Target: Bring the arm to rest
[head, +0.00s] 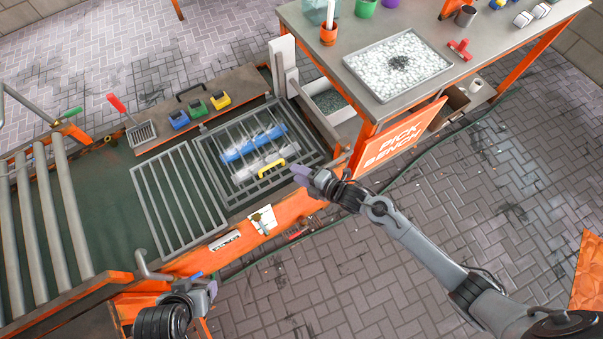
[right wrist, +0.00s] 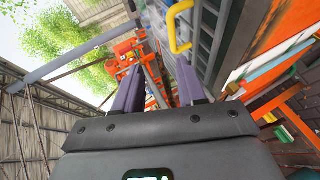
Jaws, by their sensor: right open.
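My right arm reaches in from the lower right in the head view. Its gripper (head: 300,172) hangs just right of the yellow handle (head: 272,169) of the barred grate (head: 213,158). In the right wrist view the two purple-grey fingers of the gripper (right wrist: 157,82) are spread, with nothing between them. The yellow handle also shows there beyond the fingers (right wrist: 180,28). My left gripper (head: 203,287) is low at the bottom left, by the orange frame edge. Its fingers are too small to tell whether they are apart.
The pick bench (head: 325,28) stands at the upper right, with a tray of white pellets (head: 365,72) on it. Rollers (head: 70,215) lie at the left. Blue, green and yellow clips (head: 200,107) sit behind the grate. Open paved floor (head: 430,240) lies below the right arm.

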